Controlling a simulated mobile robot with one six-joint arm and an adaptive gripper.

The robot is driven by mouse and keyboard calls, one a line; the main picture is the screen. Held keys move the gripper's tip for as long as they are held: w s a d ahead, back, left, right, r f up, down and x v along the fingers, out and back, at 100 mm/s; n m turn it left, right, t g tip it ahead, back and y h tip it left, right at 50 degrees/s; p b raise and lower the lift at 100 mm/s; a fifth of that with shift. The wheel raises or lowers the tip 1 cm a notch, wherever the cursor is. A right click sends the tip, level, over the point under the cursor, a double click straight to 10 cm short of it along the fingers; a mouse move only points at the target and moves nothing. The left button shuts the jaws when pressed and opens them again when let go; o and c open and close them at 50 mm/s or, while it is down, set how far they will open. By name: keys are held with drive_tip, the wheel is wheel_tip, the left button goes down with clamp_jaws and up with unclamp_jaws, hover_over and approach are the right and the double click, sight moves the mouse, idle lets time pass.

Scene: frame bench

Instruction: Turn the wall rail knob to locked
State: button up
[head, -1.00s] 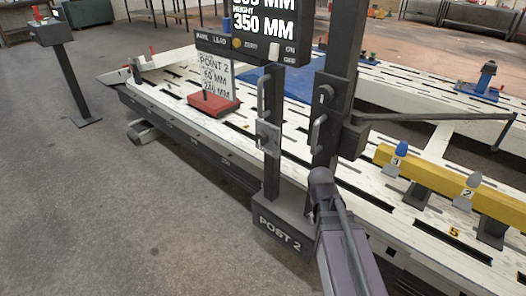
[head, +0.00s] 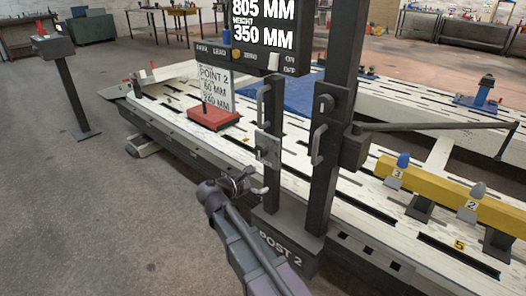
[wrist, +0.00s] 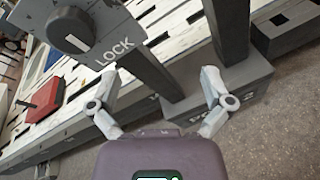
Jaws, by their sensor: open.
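A dark round knob (wrist: 70,32) with a white pointer mark sits on a grey plate at the upper left of the wrist view. The word LOCK is printed on the plate (wrist: 121,52) beside it; the pointer is not turned towards that word. In the head view a small grey plate (head: 267,150) sits on the left upright of the post, its knob too small to read. My gripper (wrist: 160,78) is open and empty, with the knob ahead and to the left of its fingers. In the head view my gripper (head: 250,187) is just below and left of the plate, apart from it.
The POST 2 base (head: 282,240) and its right upright (head: 327,185) stand close to my arm. Handles (head: 318,145) stick out from the uprights. A display box (head: 263,30) hangs above.

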sight(259, 151)
drive_tip(key=a+r+n+t, duration=0.3)
drive_tip(key=a+r+n, duration=0.1)
drive_tip(key=a, duration=0.4)
drive_tip(key=shift+s+a+r+n, duration=0.3)
drive_tip(key=shift+s+a+r, duration=0.05)
drive_tip(key=shift+w+d, duration=0.15)
drive_tip(key=x, duration=1.3)
drive_tip(key=shift+w+d+r, duration=0.15)
drive_tip(key=shift+w+r, duration=0.05)
drive_tip(key=c, duration=1.1)
drive_tip(key=shift+d, duration=0.25)
drive_tip(key=shift+c, duration=0.2)
drive_tip(key=shift+a, duration=0.15)
